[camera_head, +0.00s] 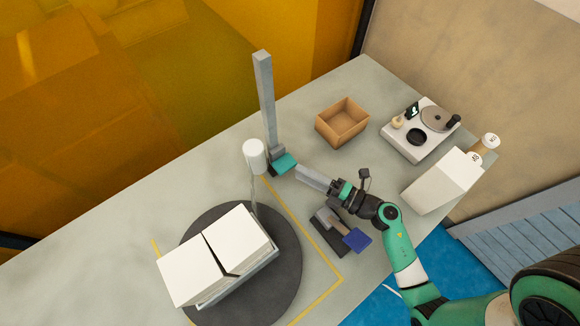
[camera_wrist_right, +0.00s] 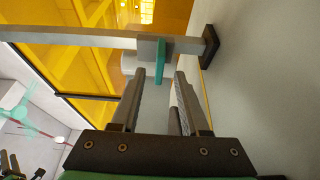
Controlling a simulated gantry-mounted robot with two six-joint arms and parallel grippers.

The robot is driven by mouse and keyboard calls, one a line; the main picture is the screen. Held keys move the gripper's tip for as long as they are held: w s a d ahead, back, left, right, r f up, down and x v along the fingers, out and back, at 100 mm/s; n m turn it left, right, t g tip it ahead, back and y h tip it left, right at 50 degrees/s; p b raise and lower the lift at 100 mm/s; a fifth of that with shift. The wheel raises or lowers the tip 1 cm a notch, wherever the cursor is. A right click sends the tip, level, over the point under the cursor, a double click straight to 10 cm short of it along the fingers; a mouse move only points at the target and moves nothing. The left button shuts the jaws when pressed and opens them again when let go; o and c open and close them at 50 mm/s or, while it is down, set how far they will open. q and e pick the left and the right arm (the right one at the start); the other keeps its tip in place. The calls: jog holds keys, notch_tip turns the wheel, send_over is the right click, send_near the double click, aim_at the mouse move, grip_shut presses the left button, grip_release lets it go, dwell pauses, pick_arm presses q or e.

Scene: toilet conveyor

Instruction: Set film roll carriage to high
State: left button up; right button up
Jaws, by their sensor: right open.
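A grey upright post (camera_head: 265,95) stands on the table, and the film roll carriage with its teal tab (camera_head: 284,163) sits low on it, near the foot. The white film roll (camera_head: 255,156) is beside the post, with thin film hanging below it. In the right wrist view the post (camera_wrist_right: 90,37) runs sideways across the top, with the teal tab (camera_wrist_right: 160,62) just beyond my fingertips. My right gripper (camera_head: 301,171) is open and points at the tab; in its wrist view the two fingers (camera_wrist_right: 167,78) stand apart with nothing clearly between them. My left gripper is not in view.
White boxes (camera_head: 235,235) stand on a dark turntable (camera_head: 285,255) at the front left. A dark device with a blue part (camera_head: 357,240) lies under my right arm. A brown bin (camera_head: 342,123), a white machine (camera_head: 425,145) and a white container (camera_head: 437,183) stand at the right.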

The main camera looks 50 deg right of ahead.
aim_at(292, 168)
jog(key=w, duration=0.4)
jog(key=shift+w+a+b, duration=0.3)
jog(key=shift+w+a, duration=0.1)
jog(key=shift+c, duration=0.2)
grip_shut()
jog(key=shift+r, duration=0.1)
dwell(0.8)
